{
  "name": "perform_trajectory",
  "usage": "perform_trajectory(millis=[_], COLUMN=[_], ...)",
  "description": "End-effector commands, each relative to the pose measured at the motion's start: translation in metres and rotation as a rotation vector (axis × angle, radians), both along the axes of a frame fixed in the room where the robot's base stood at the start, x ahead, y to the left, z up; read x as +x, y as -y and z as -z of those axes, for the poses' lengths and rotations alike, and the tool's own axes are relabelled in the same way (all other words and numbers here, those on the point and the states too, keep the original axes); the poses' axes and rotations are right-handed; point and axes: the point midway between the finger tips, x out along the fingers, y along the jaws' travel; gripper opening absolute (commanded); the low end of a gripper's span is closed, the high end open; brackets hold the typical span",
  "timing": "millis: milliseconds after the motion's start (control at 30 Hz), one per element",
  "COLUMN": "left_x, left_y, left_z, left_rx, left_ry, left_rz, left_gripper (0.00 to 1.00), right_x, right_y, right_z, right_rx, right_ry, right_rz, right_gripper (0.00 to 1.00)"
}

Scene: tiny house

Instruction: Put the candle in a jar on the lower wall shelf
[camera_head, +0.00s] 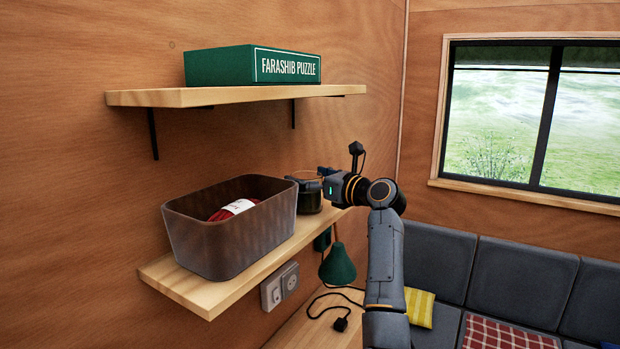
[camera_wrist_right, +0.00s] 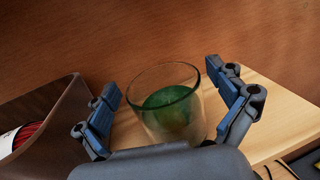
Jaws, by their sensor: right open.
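The candle in a jar, a glass jar with dark green wax (camera_head: 309,197), stands upright on the lower wall shelf (camera_head: 205,294), just right of the bin. It also shows in the right wrist view (camera_wrist_right: 168,105), between the fingers. My right gripper (camera_head: 322,180) is at the jar, its arm coming from the right. In the right wrist view its two fingers (camera_wrist_right: 172,110) are spread on either side of the jar, with gaps between them and the glass. My left gripper is not in view.
A brown bin (camera_head: 228,250) with a red item with a white label (camera_head: 232,210) fills the shelf's left part. The upper shelf (camera_head: 160,97) holds a green puzzle box (camera_head: 250,66). A green lamp (camera_head: 338,265) and sockets (camera_head: 280,286) sit below the lower shelf.

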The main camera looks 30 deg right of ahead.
Motion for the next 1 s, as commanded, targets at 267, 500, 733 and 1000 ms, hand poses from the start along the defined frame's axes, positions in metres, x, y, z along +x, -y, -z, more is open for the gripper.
perform_trajectory(millis=[267,500,733,1000], left_x=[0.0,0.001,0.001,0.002], left_y=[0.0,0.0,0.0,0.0], left_z=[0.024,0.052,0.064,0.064], left_rx=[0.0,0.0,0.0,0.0], left_ry=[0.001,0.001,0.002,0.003], left_rz=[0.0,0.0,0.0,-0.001], left_gripper=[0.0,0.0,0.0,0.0], right_x=[-0.03,-0.081,-0.109,-0.115], right_y=[0.011,0.027,0.035,0.037], right_z=[0.004,0.003,0.001,-0.001], right_rx=[-0.001,-0.002,-0.001,0.0], right_ry=[0.006,0.005,0.003,0.0], right_rz=[0.004,0.004,0.001,0.0], right_gripper=[0.95,0.95,0.95,0.95])
